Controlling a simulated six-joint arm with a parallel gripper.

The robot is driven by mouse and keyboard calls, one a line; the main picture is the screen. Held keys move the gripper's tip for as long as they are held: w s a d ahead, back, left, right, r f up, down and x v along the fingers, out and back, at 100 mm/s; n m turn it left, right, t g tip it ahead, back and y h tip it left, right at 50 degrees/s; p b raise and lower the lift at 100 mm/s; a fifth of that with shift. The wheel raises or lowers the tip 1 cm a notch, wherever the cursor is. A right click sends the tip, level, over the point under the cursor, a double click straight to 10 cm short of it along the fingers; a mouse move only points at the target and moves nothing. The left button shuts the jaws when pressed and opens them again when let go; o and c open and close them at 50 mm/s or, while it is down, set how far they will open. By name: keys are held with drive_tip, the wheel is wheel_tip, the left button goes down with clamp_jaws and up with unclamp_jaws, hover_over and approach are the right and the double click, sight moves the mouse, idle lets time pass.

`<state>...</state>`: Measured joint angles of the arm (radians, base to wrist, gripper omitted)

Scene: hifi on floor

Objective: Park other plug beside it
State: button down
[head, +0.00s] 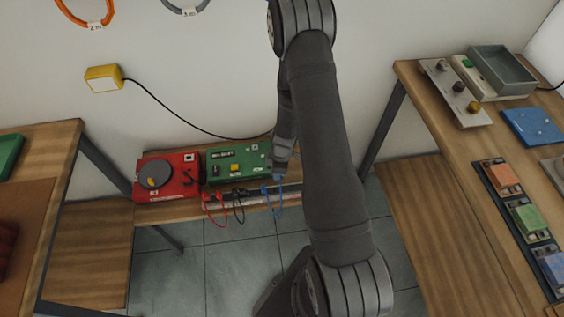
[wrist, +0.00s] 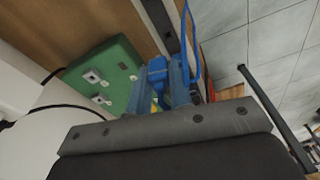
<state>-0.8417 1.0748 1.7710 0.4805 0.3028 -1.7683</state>
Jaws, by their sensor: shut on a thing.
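My gripper (head: 281,172) is at the right end of the green box, above the low bench. In the wrist view my gripper (wrist: 172,82) is shut on a blue plug (wrist: 157,70), with a blue cable (wrist: 188,35) looping away from it. In the head view the blue cable (head: 278,196) hangs below my gripper. A red lead (head: 206,208) and a black lead (head: 238,210) hang at a dark rail (head: 254,195) along the bench front, left of the blue one. Their plug tips are too small to make out.
The green box (head: 238,162) and a red box (head: 166,177) with a grey dial stand on the low bench (head: 155,213). A yellow wall box (head: 104,78) feeds a black cable toward the green box. Wooden tables flank both sides. Tiled floor lies in front.

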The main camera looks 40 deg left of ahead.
drive_tip(key=shift+s+n, duration=0.95)
drive_tip(key=shift+n, duration=0.25)
hover_over(274, 191)
drive_tip(key=shift+w+d+f, duration=0.1)
drive_tip(key=shift+w+f, duration=0.05)
drive_tip(key=shift+f, duration=1.2)
drive_tip(key=shift+w+f, duration=0.1)
drive_tip(key=shift+f, duration=1.25)
drive_tip(key=shift+f, duration=1)
drive_tip(key=c, duration=1.2)
unclamp_jaws()
drive_tip(key=shift+c, duration=0.2)
drive_tip(key=shift+r, duration=0.15)
wheel_tip(274, 191, up, 22)
drive_tip(key=w+d, duration=0.1)
drive_tip(key=w, duration=0.1)
drive_tip(key=shift+d, duration=0.4)
